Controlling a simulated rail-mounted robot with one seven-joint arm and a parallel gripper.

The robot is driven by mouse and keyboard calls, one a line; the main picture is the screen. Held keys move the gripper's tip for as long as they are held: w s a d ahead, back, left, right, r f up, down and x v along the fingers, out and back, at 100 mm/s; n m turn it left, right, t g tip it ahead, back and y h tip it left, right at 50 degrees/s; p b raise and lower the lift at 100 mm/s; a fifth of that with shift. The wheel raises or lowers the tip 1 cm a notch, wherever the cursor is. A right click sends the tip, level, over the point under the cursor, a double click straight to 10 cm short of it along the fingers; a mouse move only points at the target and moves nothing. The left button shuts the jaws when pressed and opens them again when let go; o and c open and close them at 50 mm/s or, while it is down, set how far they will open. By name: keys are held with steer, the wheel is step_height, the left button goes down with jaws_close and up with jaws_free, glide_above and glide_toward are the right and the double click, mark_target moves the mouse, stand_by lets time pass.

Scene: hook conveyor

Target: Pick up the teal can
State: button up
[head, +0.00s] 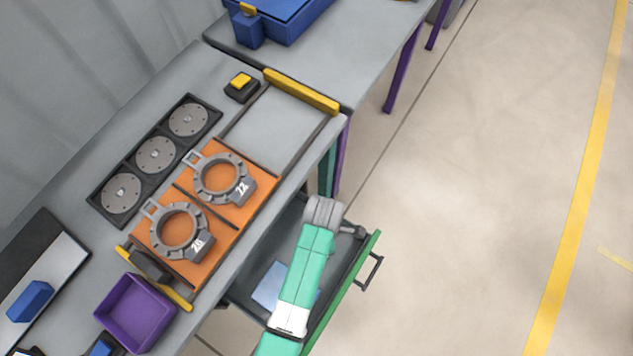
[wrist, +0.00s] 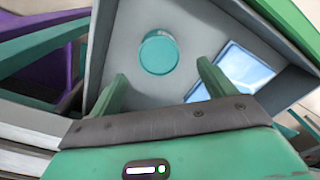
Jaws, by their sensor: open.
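The teal can (wrist: 158,53) shows in the wrist view as a round teal top, seen from above on the grey floor of the open drawer (wrist: 195,25). My gripper (wrist: 161,72) is open, with one green finger on each side of the picture's middle. The can appears just beyond the fingertips, between their lines, and nothing is held. How far the fingers are above it I cannot tell. In the head view my arm reaches over the drawer (head: 372,262) and hides the can and my fingers.
A light blue flat item (head: 270,286) lies in the drawer, right of the can in the wrist view (wrist: 235,68). The drawer walls surround the can. Above is the workbench with orange plates (head: 226,232), grey ring clamps and a purple bin (head: 135,313). The floor at right is clear.

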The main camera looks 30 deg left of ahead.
step_height(320, 180, down, 7)
steer(key=shift+f+b, duration=0.1)
steer(key=shift+b, duration=0.8)
steer(key=c, duration=1.2)
steer(key=shift+o, duration=0.2)
step_height(320, 180, up, 4)
steer(key=shift+s+d+p, duration=0.1)
steer(key=shift+p, duration=0.65)
steer(key=s+d, duration=0.1)
steer(key=s, duration=0.4)
steer(key=s+d+p, duration=0.1)
steer(key=s, duration=0.4)
steer(key=s+d+r+p, duration=0.1)
steer(key=s, duration=0.4)
steer(key=shift+s+d, duration=0.2)
